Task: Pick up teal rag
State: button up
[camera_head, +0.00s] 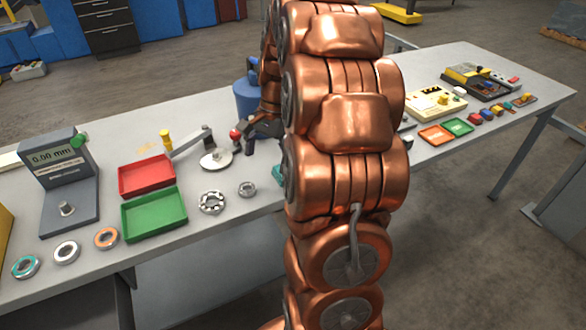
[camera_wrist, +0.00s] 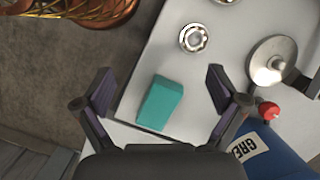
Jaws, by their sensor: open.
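The teal rag (camera_wrist: 159,103) lies as a folded block on the light table top, near the table's edge, in the wrist view. In the head view only a small teal piece (camera_head: 278,174) shows beside my copper arm, which hides the rest. My gripper (camera_wrist: 158,84) is open, its two dark fingers to the left and right of the rag with gaps on both sides. In the head view my gripper (camera_head: 249,141) is partly hidden by my arm, above the table.
A bearing (camera_wrist: 193,38) and a metal disc stand (camera_wrist: 268,66) with a red knob (camera_wrist: 269,110) lie near the rag. A blue container (camera_wrist: 280,150) is close to the right finger. Red (camera_head: 147,175) and green trays (camera_head: 154,214) stand left.

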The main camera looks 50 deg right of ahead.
jog(key=d+f+m, duration=0.1)
jog(key=d, duration=0.3)
jog(key=d+f+m, duration=0.1)
jog(key=d+m, duration=0.1)
jog(key=d, duration=0.2)
jog(key=d+f+m+t, duration=0.1)
jog(key=d+m, duration=0.1)
jog(key=d, duration=0.3)
jog(key=shift+w+d+p, duration=0.1)
jog(key=shift+w+p, duration=0.2)
jog(key=shift+p+x, duration=1.55)
jog(key=shift+x, duration=2.3)
jog(key=shift+w, duration=0.1)
jog(key=shift+c, duration=0.4)
jog(key=c, duration=1.1)
jog(key=shift+c, duration=0.2)
jog(key=shift+r, duration=0.15)
